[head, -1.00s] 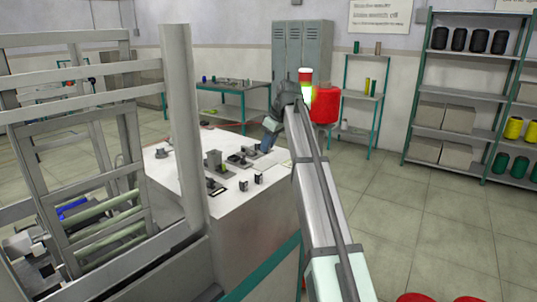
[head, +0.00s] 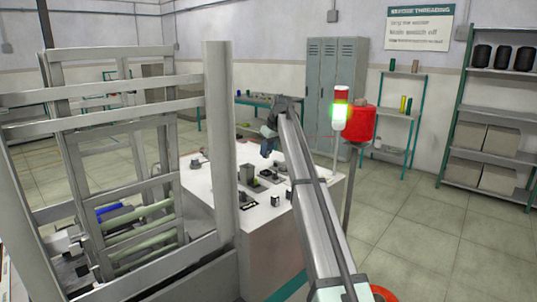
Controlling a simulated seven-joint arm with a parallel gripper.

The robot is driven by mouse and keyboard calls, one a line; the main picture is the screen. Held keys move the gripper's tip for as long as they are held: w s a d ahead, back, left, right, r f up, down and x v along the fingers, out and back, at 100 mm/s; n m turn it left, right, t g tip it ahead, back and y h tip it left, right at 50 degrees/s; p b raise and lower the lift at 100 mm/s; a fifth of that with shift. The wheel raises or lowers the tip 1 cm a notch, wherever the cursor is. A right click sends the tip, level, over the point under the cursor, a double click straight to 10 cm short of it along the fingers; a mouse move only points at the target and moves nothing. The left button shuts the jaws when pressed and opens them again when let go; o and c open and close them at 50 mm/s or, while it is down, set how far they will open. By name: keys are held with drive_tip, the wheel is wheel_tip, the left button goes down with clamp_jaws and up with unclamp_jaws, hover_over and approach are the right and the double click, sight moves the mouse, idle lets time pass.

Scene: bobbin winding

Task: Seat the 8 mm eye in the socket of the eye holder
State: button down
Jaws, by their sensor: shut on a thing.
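My gripper (head: 268,152) hangs with its blue-grey fingers pointing down above the back part of the white bench top (head: 226,208). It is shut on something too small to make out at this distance. Just below it in the picture is a low dark fixture (head: 272,177), with a taller grey block fixture (head: 248,176) to its left. I cannot tell which fixture is the eye holder, and its socket does not show. The 8 mm eye cannot be picked out by sight. I cannot tell the gripper's height above the bench.
Two small dark blocks (head: 289,194) stand near the bench's right edge, and a dark knob-like part (head: 196,164) stands at its left. A lit signal lamp (head: 341,108) and a red drum (head: 360,124) stand behind.

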sight(268, 155)
drive_tip(key=shift+f, duration=2.35)
drive_tip(key=shift+s+f, duration=0.1)
drive_tip(key=shift+f, duration=1.1)
drive_tip(key=c, duration=0.9)
unclamp_jaws()
drive_tip(key=shift+f, duration=0.1)
drive_tip(key=shift+s+a, duration=0.1)
drive_tip(key=shift+s, duration=0.05)
drive_tip(key=shift+a+f, duration=0.1)
drive_tip(key=shift+r, duration=0.6)
drive_tip(key=shift+w+r, duration=0.2)
drive_tip(key=shift+r, duration=1.1)
drive_tip(key=shift+d+r, duration=0.2)
drive_tip(key=shift+r, duration=1.65)
